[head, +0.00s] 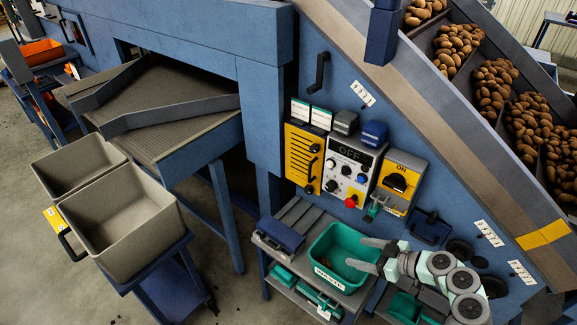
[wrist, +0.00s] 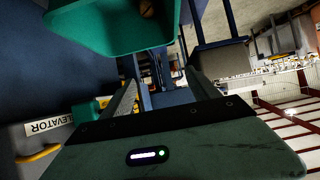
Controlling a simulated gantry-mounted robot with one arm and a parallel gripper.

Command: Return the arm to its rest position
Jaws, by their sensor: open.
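My gripper (head: 360,255) is at the lower right of the head view, with its two grey fingers apart and nothing seen between them. The fingers point left, over the right side of the teal bin labelled WASTE (head: 328,277). I cannot tell whether they touch its rim. My pale green and grey arm runs right and down from the gripper. In the wrist view the open fingers (wrist: 163,88) are spread with an empty gap. A teal bin (wrist: 105,35) is at the top there, with a small brown lump (wrist: 147,9) in it.
A control box reading OFF (head: 349,153) and a yellow ON switch box (head: 402,183) are on the blue wall above the gripper. An inclined conveyor with potatoes (head: 496,85) rises at upper right. Two grey-beige bins (head: 115,237) stand at left. Open floor lies at lower left.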

